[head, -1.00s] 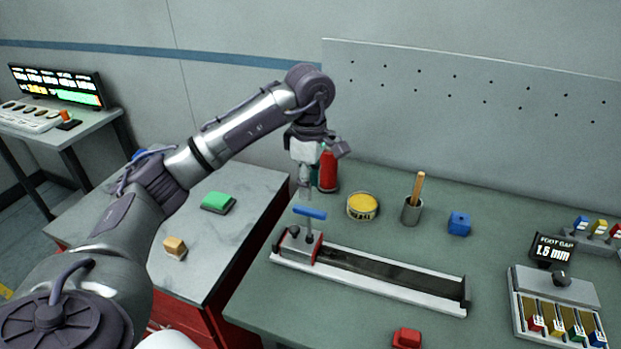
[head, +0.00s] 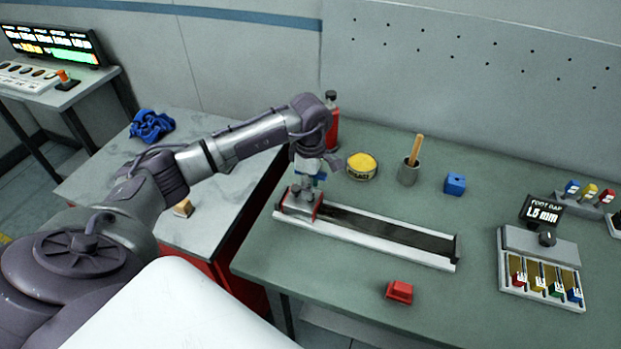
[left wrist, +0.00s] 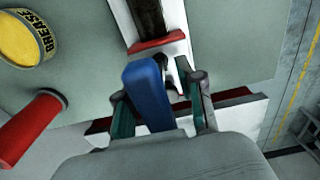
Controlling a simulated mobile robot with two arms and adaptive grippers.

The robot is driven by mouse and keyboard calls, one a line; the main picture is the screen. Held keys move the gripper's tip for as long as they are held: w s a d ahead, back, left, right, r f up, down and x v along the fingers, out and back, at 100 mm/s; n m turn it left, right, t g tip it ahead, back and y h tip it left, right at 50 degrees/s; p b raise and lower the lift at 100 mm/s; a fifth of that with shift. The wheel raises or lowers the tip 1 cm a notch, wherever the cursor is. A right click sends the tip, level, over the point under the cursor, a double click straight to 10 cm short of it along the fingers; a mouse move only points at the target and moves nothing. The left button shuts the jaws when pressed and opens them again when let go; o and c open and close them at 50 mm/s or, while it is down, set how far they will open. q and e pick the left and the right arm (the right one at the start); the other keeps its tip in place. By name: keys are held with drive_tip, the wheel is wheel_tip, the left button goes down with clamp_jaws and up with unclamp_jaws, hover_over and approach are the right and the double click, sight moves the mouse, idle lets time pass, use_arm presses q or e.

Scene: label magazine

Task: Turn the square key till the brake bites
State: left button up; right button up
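The square key's blue crossbar handle (left wrist: 148,92) stands between the fingers of my left gripper (left wrist: 160,108) in the left wrist view. The left finger is close beside the handle, and a gap shows between the handle and the right finger, so the gripper looks open around it. In the head view, my left gripper (head: 308,178) is low over the red and grey carriage (head: 301,205) at the left end of the long rail (head: 380,246). Only a bit of blue handle (head: 319,178) shows there; the key's shaft is mostly hidden. My right gripper is in neither view.
A yellow grease tin (head: 361,167), a red bottle (head: 332,125) and a grey cup (head: 408,173) stand behind the rail. A blue block (head: 455,184) is farther right. A red block (head: 400,291) lies in front. A display (head: 541,211) reads 1.5 mm.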

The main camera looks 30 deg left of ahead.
use_arm(q)
clamp_jaws()
idle(0.6)
drive_tip(key=shift+m+b, duration=1.25)
drive_tip(key=shift+m, duration=0.15)
drive_tip(key=shift+f+m+b, duration=0.1)
drive_tip(key=shift+m+b, duration=0.65)
drive_tip(key=shift+m, duration=0.15)
drive_tip(key=shift+m+b, duration=0.45)
drive_tip(key=shift+m, duration=0.15)
